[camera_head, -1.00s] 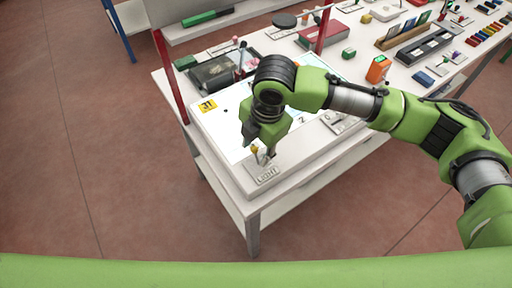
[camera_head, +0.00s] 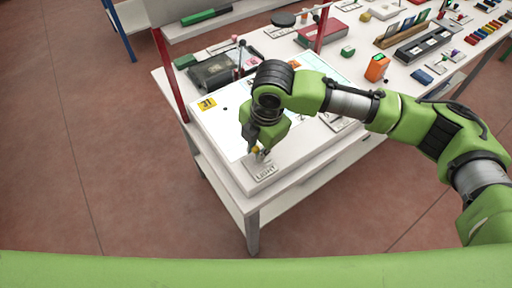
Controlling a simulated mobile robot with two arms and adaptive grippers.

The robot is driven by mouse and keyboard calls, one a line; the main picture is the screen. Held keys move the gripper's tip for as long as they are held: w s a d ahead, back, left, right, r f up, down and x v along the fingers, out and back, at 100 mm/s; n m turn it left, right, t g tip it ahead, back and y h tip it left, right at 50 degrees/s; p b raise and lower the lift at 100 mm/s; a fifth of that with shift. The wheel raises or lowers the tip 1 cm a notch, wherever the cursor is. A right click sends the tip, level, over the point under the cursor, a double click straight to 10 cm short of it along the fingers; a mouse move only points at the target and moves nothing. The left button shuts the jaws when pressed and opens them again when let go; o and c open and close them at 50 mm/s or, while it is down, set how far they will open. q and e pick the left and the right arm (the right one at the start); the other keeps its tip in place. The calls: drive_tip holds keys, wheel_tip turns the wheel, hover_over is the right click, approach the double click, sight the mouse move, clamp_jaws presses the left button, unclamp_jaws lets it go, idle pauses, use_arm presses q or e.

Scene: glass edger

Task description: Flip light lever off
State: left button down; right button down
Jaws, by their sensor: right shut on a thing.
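The light switch plate (camera_head: 264,173), a small pale panel labelled LIGHT, sits at the near corner of the white workbench. Its small lever (camera_head: 261,155) stands up from the plate, with a yellow tip partly hidden by my gripper. My right gripper (camera_head: 257,148) comes in from the right and points down at the plate. Its fingers are shut on the lever's upper part. My left gripper is not in view.
A dark tray (camera_head: 212,72), an orange device (camera_head: 376,68) and a black rack (camera_head: 423,47) stand farther back. Red posts rise from the bench.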

drive_tip(key=shift+w+r+t+y, duration=0.1)
drive_tip(key=shift+t+y, duration=0.2)
drive_tip(key=shift+s+d+t+y, duration=0.15)
drive_tip(key=shift+s+t+y, duration=0.15)
drive_tip(key=shift+t+y, duration=0.3)
drive_tip(key=shift+s+d+t+y+b, duration=0.15)
drive_tip(key=shift+s+t+y+b, duration=0.15)
drive_tip(key=shift+t+b, duration=0.5)
drive_tip(key=t+y+b, duration=0.1)
drive_tip(key=b, duration=0.1)
drive_tip(key=t+b, duration=0.1)
drive_tip(key=b, duration=0.1)
drive_tip(key=s+d+t+y+b, duration=0.1)
drive_tip(key=b, duration=0.1)
drive_tip(key=shift+s+f+t+y, duration=0.1)
drive_tip(key=shift+f+t+y, duration=0.2)
drive_tip(key=shift+f, duration=0.1)
drive_tip(key=shift+s+r+t+y+b, duration=0.15)
drive_tip(key=shift+t+y+b, duration=0.15)
drive_tip(key=shift+t+b, duration=0.45)
